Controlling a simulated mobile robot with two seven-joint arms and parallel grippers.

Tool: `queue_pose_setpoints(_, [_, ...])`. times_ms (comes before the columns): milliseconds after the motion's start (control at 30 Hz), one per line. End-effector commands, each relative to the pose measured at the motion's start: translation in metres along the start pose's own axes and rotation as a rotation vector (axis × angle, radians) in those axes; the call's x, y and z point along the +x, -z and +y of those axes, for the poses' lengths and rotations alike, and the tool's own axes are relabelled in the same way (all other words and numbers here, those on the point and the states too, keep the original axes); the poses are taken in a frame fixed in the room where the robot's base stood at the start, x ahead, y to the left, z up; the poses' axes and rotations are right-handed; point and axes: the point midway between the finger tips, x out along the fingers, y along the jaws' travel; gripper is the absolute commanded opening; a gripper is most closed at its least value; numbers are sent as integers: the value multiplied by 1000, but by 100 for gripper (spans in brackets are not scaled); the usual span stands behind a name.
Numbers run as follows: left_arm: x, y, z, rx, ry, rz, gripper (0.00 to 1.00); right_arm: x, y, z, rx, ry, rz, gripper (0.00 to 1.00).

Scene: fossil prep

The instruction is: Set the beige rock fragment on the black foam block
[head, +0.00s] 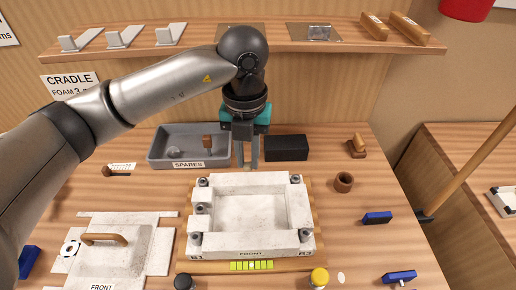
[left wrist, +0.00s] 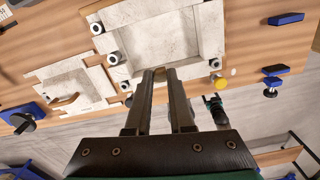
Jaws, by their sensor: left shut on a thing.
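My left gripper (head: 247,162) points down behind the white cradle frame, just left of the black foam block (head: 286,148). Its fingers are shut on a small beige-brown piece, the beige rock fragment (left wrist: 160,74), which shows between the fingertips in the left wrist view. The fingers hide most of the fragment. The foam block lies flat at the back of the bench, its top bare, apart from the gripper. A small dark shape with some green in the left wrist view, past the bench's front edge, may be my right gripper (left wrist: 216,110); its jaws are unclear.
A grey spares tray (head: 165,158) stands left of the gripper. The white cradle frame (head: 250,243) fills the middle front. A brown cup (head: 344,182) and a wooden-handled tool (head: 357,146) are to the right. A shelf (head: 270,46) runs above the back.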

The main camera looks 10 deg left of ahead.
Motion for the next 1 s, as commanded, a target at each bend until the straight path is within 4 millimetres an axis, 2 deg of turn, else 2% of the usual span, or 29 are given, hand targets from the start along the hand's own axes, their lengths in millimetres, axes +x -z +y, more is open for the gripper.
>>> queue_pose_setpoints(233, [-4,1,0,33,0,0,0,2,0,0,0,0,0,81])
queue_pose_setpoints(367, [2,2,2,149,1,-1,0,9,-1,-1,0,1,0,81])
queue_pose_setpoints(1000, [40,18,17,1195,1,-7,0,53,-5,-2,-1,1,-1,81])
